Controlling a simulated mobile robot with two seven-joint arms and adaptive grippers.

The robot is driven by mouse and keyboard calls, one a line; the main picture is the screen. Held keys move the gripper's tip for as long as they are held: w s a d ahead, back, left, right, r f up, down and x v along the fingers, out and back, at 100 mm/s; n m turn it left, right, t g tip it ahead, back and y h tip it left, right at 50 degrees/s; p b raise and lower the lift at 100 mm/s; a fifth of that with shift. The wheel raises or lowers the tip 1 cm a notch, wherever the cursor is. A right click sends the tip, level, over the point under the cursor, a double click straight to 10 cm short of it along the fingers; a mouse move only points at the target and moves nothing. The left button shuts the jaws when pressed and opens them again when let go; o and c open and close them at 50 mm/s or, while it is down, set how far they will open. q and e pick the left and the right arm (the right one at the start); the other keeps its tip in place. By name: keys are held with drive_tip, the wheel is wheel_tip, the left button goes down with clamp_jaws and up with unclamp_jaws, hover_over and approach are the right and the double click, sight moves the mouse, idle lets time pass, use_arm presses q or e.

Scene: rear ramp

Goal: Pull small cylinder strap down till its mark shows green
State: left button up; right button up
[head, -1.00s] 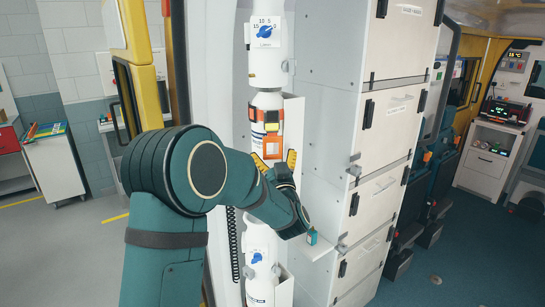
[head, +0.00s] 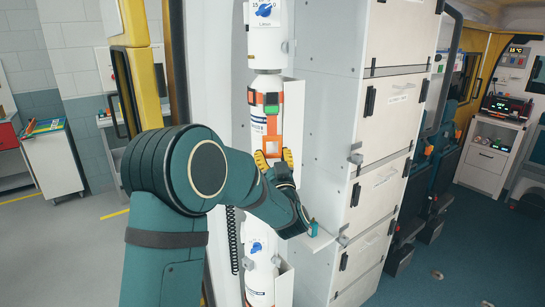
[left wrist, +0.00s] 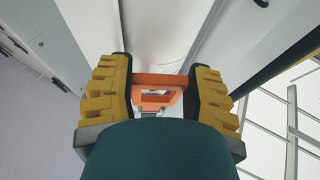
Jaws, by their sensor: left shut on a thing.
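The small cylinder (head: 264,87) is white and stands upright in the wall rack. An orange strap (head: 258,121) goes around it, with a dark buckle. The mark (head: 271,110) on the strap shows green. A square orange pull loop (head: 271,147) hangs at the strap's lower end. My left gripper (head: 273,158), with yellow and black fingers, is just below and at this loop. In the left wrist view the orange loop (left wrist: 160,82) spans between the two fingers, and the gripper (left wrist: 160,92) is shut on it. My right gripper is out of view.
A cylinder with a blue dial (head: 264,22) is above, and another cylinder (head: 258,270) is below. White cabinets (head: 390,120) stand close on the right, with a small ledge (head: 318,238) near my gripper. A yellow door edge (head: 135,70) is at left.

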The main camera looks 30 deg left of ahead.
use_arm(q)
drive_tip(key=shift+f, duration=0.5)
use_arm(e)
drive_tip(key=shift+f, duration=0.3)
use_arm(q)
drive_tip(key=o, duration=1.2)
drive_tip(key=shift+r, duration=0.1)
drive_tip(key=v, duration=1.2)
